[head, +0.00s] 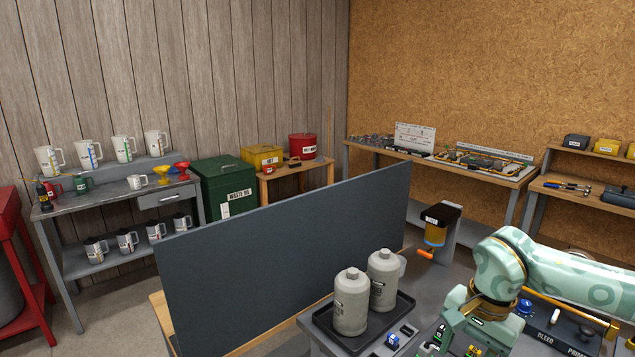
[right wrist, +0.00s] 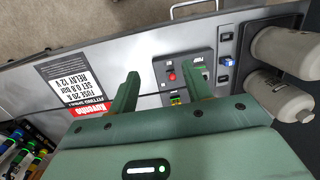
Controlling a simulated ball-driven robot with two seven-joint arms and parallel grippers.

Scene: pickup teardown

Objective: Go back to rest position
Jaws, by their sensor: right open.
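My right arm comes in from the right in the head view, its pale green wrist bent down over the grey bench (head: 318,328). The right gripper hangs low at the bottom edge there, its fingertips not clear. In the right wrist view the right gripper (right wrist: 165,84) is open, with two green fingers apart and nothing between them. My left gripper is in neither view.
Two grey bottles (head: 350,302) (head: 382,280) stand on a black tray (head: 366,333) left of my right arm. A dark upright panel (head: 290,260) stands behind them. A label plate (right wrist: 88,85) is left of the fingers.

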